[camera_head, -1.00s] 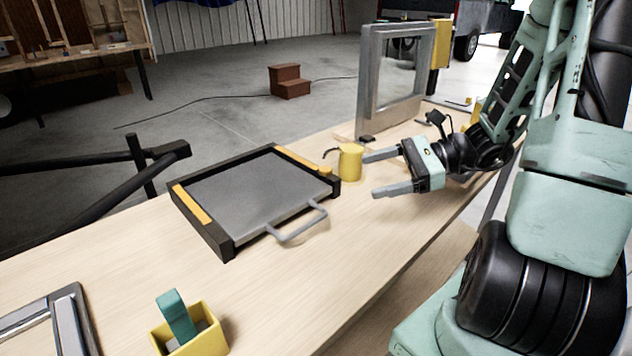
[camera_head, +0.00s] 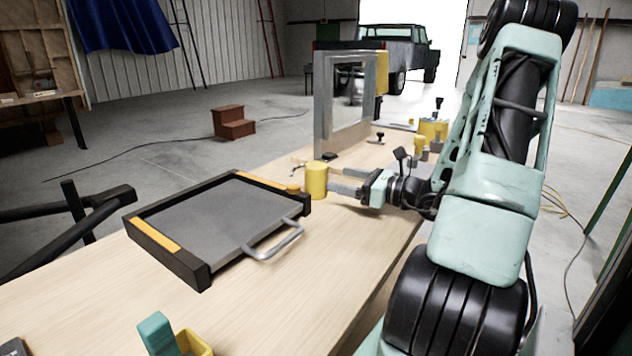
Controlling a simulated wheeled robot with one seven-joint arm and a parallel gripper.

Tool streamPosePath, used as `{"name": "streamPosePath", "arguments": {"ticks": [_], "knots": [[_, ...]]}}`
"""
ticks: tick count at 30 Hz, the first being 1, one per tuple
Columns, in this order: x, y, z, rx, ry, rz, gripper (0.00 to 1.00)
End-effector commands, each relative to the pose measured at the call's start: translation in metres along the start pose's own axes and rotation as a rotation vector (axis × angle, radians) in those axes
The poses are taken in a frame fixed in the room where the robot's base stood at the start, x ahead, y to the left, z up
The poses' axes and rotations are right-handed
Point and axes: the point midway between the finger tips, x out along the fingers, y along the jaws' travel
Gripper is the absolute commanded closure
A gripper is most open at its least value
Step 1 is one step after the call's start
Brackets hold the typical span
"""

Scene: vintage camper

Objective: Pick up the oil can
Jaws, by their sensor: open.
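The oil can (camera_head: 316,181) is a small yellow cylinder with a thin dark spout pointing left. It stands upright on the wooden workbench, just beyond the right corner of the black-framed tray. My gripper (camera_head: 333,181) is open and lies low over the bench, pointing left at the can. Its two grey fingertips are right at the can's right side. I cannot tell whether they touch the can or reach around it.
The black-framed tray (camera_head: 157,233) with a grey handle (camera_head: 274,243) lies left of the can. An upright grey frame (camera_head: 323,114) stands behind it. A yellow box (camera_head: 194,343) with a teal-handled item sits at the front. Several small items stand at the bench's far end.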

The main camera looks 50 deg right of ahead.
Motion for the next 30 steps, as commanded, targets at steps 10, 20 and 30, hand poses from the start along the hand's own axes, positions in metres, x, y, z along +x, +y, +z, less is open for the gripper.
{"name": "streamPosePath", "arguments": {"ticks": [10, 20, 30], "knots": [[0.036, 0.000, -0.001, 0.001, 0.000, 0.002, 0.21], [0.079, -0.003, -0.002, 0.001, 0.000, 0.003, 0.21], [0.084, -0.004, -0.002, 0.000, 0.001, 0.000, 0.29]]}}
